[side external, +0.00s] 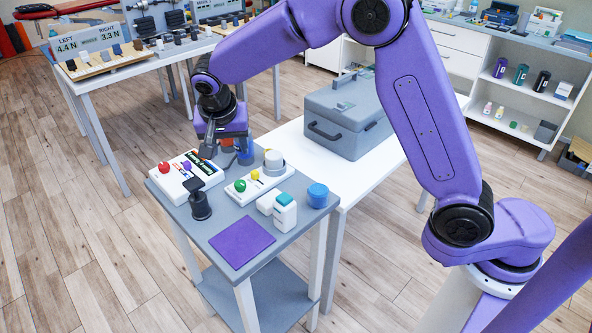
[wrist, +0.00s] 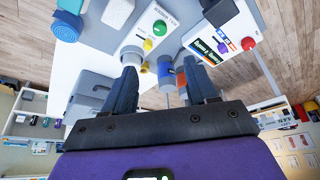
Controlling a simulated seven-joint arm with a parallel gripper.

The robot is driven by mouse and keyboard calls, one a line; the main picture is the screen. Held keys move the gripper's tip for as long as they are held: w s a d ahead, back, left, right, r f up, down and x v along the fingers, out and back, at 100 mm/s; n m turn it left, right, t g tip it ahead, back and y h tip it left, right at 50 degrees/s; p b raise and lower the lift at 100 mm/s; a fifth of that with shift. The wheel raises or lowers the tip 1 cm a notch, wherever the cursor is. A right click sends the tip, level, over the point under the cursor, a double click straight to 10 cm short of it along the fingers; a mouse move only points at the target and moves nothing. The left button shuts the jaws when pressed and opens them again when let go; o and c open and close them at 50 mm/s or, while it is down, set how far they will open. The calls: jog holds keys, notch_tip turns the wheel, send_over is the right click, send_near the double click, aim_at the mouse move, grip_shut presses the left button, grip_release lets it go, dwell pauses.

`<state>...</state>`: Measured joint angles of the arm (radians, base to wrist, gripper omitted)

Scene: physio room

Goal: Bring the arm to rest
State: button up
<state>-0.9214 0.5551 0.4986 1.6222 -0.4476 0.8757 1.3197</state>
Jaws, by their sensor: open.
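My purple arm arches over the work from the right. My gripper (side external: 208,150) points down above the back left of the small grey table (side external: 275,240), near a white panel with red and purple knobs (side external: 177,180). In the wrist view my gripper (wrist: 163,95) shows two dark fingers spread apart. Nothing is held between them. A blue cylinder (wrist: 166,72) shows beyond the fingertips; I cannot tell how far below them it is.
The table also bears a black stand (side external: 199,202), a purple mat (side external: 241,242), a white bottle (side external: 284,213), a blue roll (side external: 317,194) and a white device (side external: 245,190). A grey case (side external: 335,120) stands on the white bench behind. Open floor lies left.

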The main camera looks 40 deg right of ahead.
jog(key=s+d+n+g+y, duration=0.1)
jog(key=s+d+n, duration=0.4)
jog(key=s, duration=0.6)
jog(key=s+d+n+g+y, duration=0.1)
jog(key=s+d+n, duration=0.4)
jog(key=s+n, duration=0.3)
jog(key=s+d+r+n+g+y, duration=0.1)
jog(key=s+d+n, duration=0.4)
jog(key=s, duration=1.1)
jog(key=n, duration=0.2)
jog(key=shift+s+n, duration=0.2)
jog(key=shift+n, duration=0.1)
